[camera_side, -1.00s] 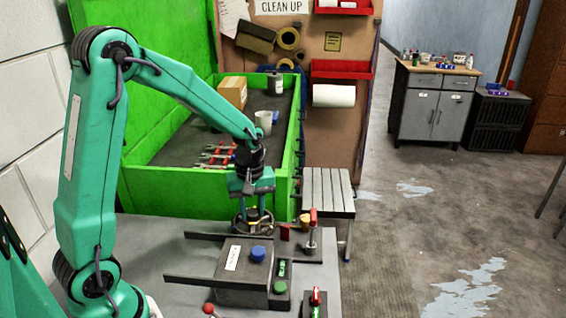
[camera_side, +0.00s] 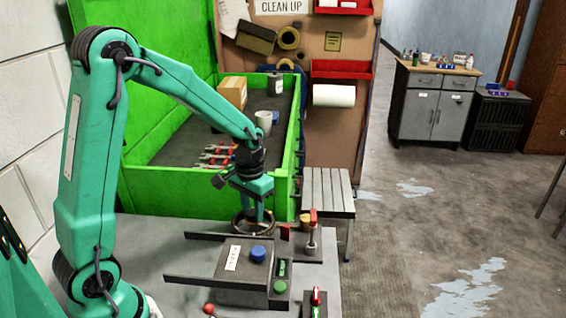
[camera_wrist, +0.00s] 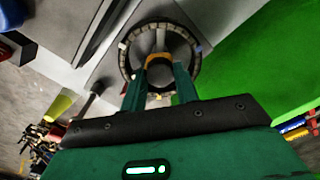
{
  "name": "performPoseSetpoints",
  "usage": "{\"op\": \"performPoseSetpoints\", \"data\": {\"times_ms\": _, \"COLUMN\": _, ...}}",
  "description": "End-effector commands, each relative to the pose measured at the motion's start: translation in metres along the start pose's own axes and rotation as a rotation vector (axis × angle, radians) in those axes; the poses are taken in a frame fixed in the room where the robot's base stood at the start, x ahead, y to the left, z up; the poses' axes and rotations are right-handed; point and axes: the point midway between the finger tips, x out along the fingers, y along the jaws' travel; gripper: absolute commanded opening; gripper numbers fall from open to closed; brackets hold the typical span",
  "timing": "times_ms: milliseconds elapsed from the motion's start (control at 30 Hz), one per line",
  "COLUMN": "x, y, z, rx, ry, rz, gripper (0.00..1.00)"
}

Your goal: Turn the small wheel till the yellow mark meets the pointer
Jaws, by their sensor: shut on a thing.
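The small wheel (camera_wrist: 127,62) is a dark ring with pale ticks around its rim, seen from above in the wrist view. It also shows in the side view (camera_side: 236,224), below my gripper and partly hidden by it. My gripper (camera_wrist: 160,68) reaches down into the middle of the wheel, its two green fingers shut on the wheel's central grip. An orange-yellow piece (camera_wrist: 159,57) shows between the fingertips. I cannot tell whether it is the yellow mark. The pointer cannot be made out for certain.
A grey box with a blue knob (camera_side: 258,254) stands in front of the wheel, with dark rails beside it. A red-topped lever (camera_side: 313,218) stands to the right. The green bin wall (camera_side: 200,190) rises close behind the wheel.

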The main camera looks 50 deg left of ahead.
Motion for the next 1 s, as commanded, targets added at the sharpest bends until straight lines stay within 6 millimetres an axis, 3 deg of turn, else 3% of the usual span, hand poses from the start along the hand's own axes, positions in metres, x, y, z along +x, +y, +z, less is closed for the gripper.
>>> {"op": "performPoseSetpoints", "data": {"times_ms": 600, "x": -0.0011, "y": 0.0001, "z": -0.0001, "rx": 0.552, "ry": 0.001, "rz": 0.000, "gripper": 0.07}}
{"op": "performPoseSetpoints", "data": {"times_ms": 1000, "x": -0.0011, "y": 0.0001, "z": -0.0001, "rx": 0.711, "ry": 0.001, "rz": 0.000, "gripper": 0.07}}
